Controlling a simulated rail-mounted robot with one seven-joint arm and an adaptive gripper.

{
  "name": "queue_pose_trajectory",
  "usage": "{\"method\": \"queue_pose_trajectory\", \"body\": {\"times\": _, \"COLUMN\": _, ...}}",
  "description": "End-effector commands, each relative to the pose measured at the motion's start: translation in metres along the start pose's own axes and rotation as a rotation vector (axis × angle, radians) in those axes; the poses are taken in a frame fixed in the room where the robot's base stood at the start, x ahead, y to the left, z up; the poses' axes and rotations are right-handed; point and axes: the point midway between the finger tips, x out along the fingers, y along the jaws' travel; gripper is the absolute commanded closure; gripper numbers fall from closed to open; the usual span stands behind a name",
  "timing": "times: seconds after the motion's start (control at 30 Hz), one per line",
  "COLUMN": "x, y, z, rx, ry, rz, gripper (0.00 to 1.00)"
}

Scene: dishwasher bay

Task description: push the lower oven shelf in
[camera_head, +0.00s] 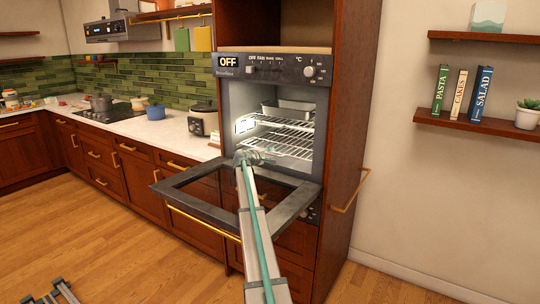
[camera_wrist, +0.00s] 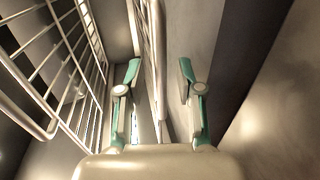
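The lower oven shelf (camera_head: 292,147) is a wire rack inside the open oven. My gripper (camera_head: 256,157) is at its front left edge in the head view, over the inner end of the lowered door. In the wrist view my gripper (camera_wrist: 158,72) has its two fingers apart. A wire rack's edge (camera_wrist: 153,45) runs between them, with a gap visible to the right finger. I cannot tell whether the left finger touches it. A second wire rack (camera_wrist: 55,75) fills the left of the wrist view. My gripper hides part of the lower shelf's front left corner.
The oven door (camera_head: 292,208) hangs open and flat below my arm. The upper shelf (camera_head: 285,122) is close above, with a metal pan (camera_head: 296,107) at its level. The oven's side walls are close. A slow cooker (camera_head: 203,120) stands on the counter at left.

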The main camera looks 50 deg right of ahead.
Motion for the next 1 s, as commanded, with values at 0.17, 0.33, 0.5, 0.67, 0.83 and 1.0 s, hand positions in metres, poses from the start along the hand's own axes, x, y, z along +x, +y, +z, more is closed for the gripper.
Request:
{"method": "queue_pose_trajectory", "body": {"times": 0.17, "x": -0.025, "y": 0.000, "z": 0.002, "rx": 0.000, "ry": 0.001, "rz": 0.001, "gripper": 0.64}}
{"method": "queue_pose_trajectory", "body": {"times": 0.33, "x": -0.058, "y": 0.000, "z": 0.002, "rx": 0.000, "ry": 0.002, "rz": 0.001, "gripper": 0.64}}
{"method": "queue_pose_trajectory", "body": {"times": 0.5, "x": -0.089, "y": 0.000, "z": 0.002, "rx": 0.000, "ry": 0.001, "rz": 0.001, "gripper": 0.64}}
{"method": "queue_pose_trajectory", "body": {"times": 0.67, "x": -0.107, "y": 0.000, "z": 0.002, "rx": 0.000, "ry": -0.001, "rz": 0.001, "gripper": 0.64}}
{"method": "queue_pose_trajectory", "body": {"times": 0.83, "x": -0.112, "y": 0.001, "z": 0.001, "rx": 0.000, "ry": -0.001, "rz": 0.001, "gripper": 0.64}}
{"method": "queue_pose_trajectory", "body": {"times": 1.0, "x": -0.111, "y": 0.001, "z": 0.001, "rx": 0.000, "ry": -0.001, "rz": 0.001, "gripper": 0.64}}
